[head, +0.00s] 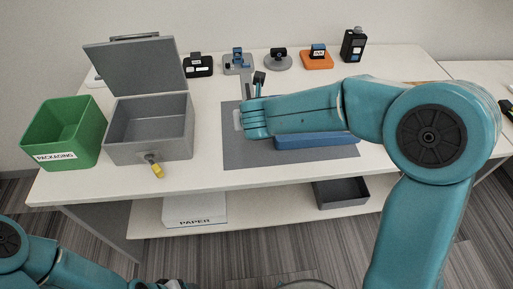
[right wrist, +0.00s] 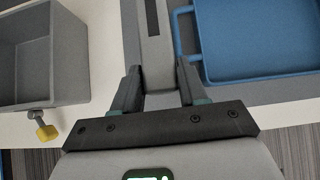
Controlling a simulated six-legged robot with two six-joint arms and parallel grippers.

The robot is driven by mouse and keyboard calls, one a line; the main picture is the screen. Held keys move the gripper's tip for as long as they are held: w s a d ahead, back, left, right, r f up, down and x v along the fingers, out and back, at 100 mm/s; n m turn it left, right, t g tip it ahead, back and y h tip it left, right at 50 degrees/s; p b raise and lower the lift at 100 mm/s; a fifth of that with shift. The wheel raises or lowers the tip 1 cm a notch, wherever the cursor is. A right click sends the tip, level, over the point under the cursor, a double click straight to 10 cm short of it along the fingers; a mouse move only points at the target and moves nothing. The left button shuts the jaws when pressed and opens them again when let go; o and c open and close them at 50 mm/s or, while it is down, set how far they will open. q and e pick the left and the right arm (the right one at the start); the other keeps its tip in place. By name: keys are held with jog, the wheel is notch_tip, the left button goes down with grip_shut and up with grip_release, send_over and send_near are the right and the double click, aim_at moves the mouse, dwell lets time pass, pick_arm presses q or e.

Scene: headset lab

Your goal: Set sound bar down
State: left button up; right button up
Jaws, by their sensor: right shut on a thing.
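The sound bar (right wrist: 154,45) is a long grey bar with a dark strip, seen in the right wrist view. My right gripper (right wrist: 158,78) is shut on its near end, one finger on each side. The bar extends away from the gripper over the grey mat, between the grey box and the blue tray; I cannot tell whether it touches the mat. In the head view my right arm hides most of the gripper and bar. Only a small dark part of my left gripper (head: 174,285) shows at the bottom edge, and its fingers cannot be made out.
A grey box (head: 150,152) with raised lid and yellow tag stands left of the grey mat (head: 240,158). A green packaging bin (head: 68,128) is farther left. A blue tray (head: 315,142) lies on the mat under my arm. Several small devices line the table's back.

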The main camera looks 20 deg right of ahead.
notch_tip(320, 180, down, 11)
jog(key=b, duration=0.3)
jog(key=shift+a+r, duration=0.1)
jog(key=shift+f, duration=0.3)
jog(key=shift+r, duration=0.1)
jog(key=shift+b, duration=0.4)
jog(key=o, duration=1.2)
